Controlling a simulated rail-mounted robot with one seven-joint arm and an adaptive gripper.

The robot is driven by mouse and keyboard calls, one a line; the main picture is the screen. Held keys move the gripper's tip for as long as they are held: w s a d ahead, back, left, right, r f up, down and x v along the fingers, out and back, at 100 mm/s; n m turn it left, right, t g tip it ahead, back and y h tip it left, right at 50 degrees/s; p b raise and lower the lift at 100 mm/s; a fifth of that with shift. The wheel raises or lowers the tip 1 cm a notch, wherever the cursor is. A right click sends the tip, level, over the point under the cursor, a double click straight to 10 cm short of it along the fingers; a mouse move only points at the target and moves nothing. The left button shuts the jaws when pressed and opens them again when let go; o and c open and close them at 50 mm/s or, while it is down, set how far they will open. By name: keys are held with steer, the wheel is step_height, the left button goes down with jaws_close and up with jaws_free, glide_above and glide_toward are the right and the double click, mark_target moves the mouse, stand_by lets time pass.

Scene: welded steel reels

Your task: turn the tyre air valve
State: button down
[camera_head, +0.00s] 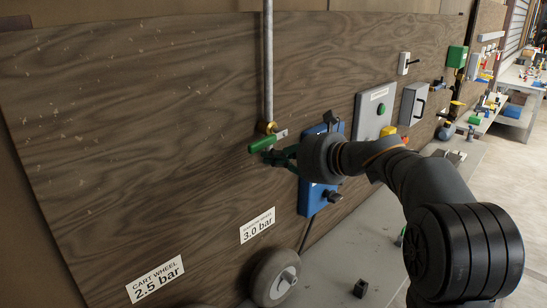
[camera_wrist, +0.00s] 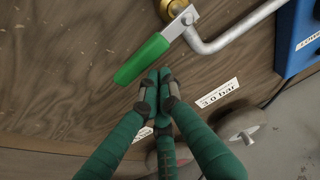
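The tyre air valve has a brass body (camera_head: 267,127) at the foot of a vertical pipe (camera_head: 268,65) on the wooden wall panel. Its lever has a green grip (camera_head: 262,145) that slants down to the left. In the wrist view the green grip (camera_wrist: 143,59) lies just beyond my fingertips, and the brass body (camera_wrist: 174,8) is at the top edge. My gripper (camera_wrist: 157,84) has its green fingers together with nothing seen between them. The fingertips are just below the grip; I cannot tell whether they touch it. In the head view my gripper (camera_head: 272,157) partly overlaps the valve area.
A blue box (camera_head: 313,200) is mounted right of the valve, with a grey box (camera_head: 374,110) further right. A bent metal tube (camera_wrist: 235,34) runs right of the lever. Pressure labels (camera_head: 257,225) and a wheel (camera_head: 275,278) are below. The panel left of the valve is clear.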

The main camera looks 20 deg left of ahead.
steer(key=shift+s+r+p, duration=0.2)
steer(key=shift+r+p, duration=0.25)
steer(key=shift+r, duration=0.4)
step_height(320, 180, down, 5)
steer(key=b, duration=0.5)
steer(key=b+v, duration=0.1)
steer(key=v, duration=0.9)
steer(key=shift+r, duration=0.2)
